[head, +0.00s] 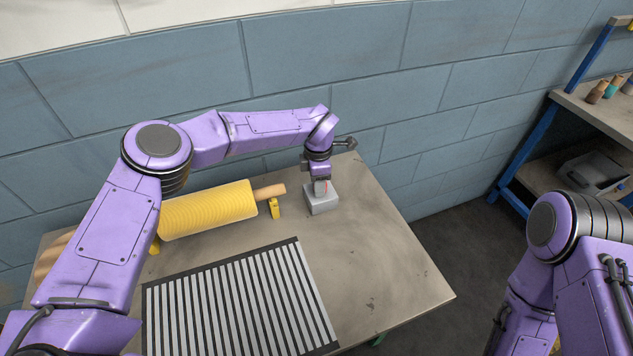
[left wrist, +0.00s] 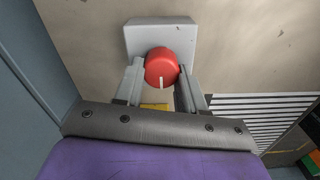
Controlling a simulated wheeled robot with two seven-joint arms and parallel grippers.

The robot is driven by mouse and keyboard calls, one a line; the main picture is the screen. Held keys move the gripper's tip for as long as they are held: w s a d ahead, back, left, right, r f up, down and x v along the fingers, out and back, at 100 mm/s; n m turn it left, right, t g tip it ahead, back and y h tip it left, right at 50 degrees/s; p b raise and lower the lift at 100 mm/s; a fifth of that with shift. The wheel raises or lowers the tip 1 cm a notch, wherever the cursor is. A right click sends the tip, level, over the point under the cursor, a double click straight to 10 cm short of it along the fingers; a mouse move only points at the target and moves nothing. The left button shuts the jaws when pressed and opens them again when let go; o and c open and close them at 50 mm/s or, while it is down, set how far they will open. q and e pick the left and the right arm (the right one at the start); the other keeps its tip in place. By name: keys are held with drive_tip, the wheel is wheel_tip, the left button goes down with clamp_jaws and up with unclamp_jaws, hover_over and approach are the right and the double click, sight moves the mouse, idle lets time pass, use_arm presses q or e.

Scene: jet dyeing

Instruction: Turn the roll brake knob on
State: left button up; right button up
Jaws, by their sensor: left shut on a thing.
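The roll brake knob (left wrist: 161,68) is red with a white mark on its side, and it sits on a grey box. The grey box (head: 321,204) stands on the table to the right of the yellow roll. My left gripper (head: 321,188) is above the box, pointing down. In the left wrist view its two fingers (left wrist: 160,82) are on either side of the knob and closed on it.
A yellow roll (head: 208,210) on a wooden core lies in yellow holders (head: 275,208) left of the box. A striped panel (head: 240,300) lies at the table's front. The table (head: 385,260) is bare on the right. A blue-framed shelf (head: 545,140) stands at far right.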

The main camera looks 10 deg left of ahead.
use_arm(q)
drive_tip(key=shift+s+d+f, duration=0.15)
drive_tip(key=shift+s+f, duration=0.1)
drive_tip(key=shift+f, duration=0.05)
drive_tip(key=o, duration=1.1)
drive_tip(key=shift+c, duration=0.2)
drive_tip(key=shift+w+r, duration=0.1)
drive_tip(key=shift+w, duration=0.05)
drive_tip(key=shift+r, duration=0.35)
wheel_tip(320, 180, up, 10)
drive_tip(key=b, duration=0.1)
drive_tip(key=shift+b, duration=0.4)
